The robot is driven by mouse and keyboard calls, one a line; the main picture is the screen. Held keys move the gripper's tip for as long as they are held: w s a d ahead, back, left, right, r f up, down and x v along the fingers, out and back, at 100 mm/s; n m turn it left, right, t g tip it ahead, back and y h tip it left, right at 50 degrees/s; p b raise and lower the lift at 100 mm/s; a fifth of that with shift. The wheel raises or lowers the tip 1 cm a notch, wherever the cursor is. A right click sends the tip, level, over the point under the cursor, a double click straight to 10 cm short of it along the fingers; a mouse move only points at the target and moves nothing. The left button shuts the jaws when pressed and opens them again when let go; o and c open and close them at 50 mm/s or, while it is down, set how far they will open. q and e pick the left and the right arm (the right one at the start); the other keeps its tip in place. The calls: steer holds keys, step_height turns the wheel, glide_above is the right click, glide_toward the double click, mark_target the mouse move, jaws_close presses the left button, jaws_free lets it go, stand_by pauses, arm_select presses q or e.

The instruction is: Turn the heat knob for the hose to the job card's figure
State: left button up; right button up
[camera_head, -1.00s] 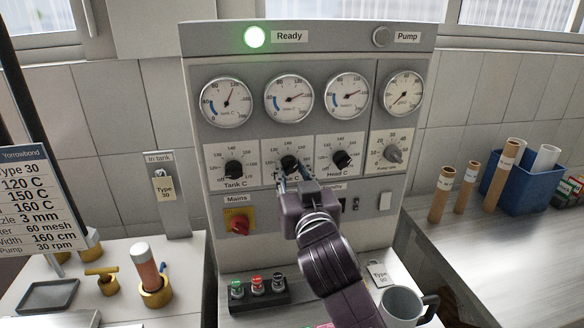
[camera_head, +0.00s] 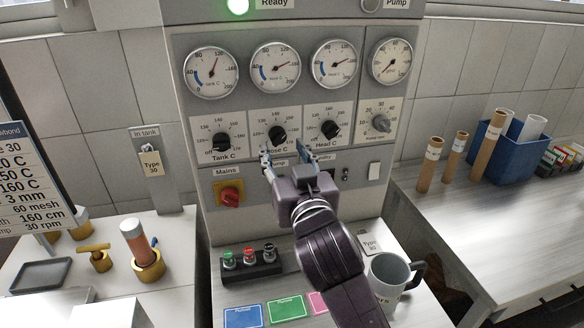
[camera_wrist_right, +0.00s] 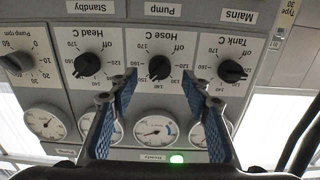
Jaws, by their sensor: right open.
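The Hose C heat knob (camera_head: 277,134) is a black knob on a white dial plate, between the Tank C knob (camera_head: 222,141) and the Head C knob (camera_head: 329,129). My right gripper (camera_head: 289,157) is open and empty, its fingertips just below the Hose C dial. In the right wrist view, upside down, the Hose C knob (camera_wrist_right: 159,68) shows between the open fingers, apart from both. Its exact setting is too small to read. The job card (camera_head: 28,175) at the left is partly cut off; 150 C and 160 C lines show. My left gripper is out of view.
Round gauges (camera_head: 275,68) sit above the knobs, and a green Ready lamp (camera_head: 238,6) is lit. The red Mains switch (camera_head: 230,194) is below left. A button box (camera_head: 250,265) and a grey mug (camera_head: 388,280) stand on the shelf below.

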steer(key=s+d, duration=0.1)
steer(key=s, duration=0.6)
steer(key=shift+s+d, duration=0.3)
steer(key=shift+s, duration=0.05)
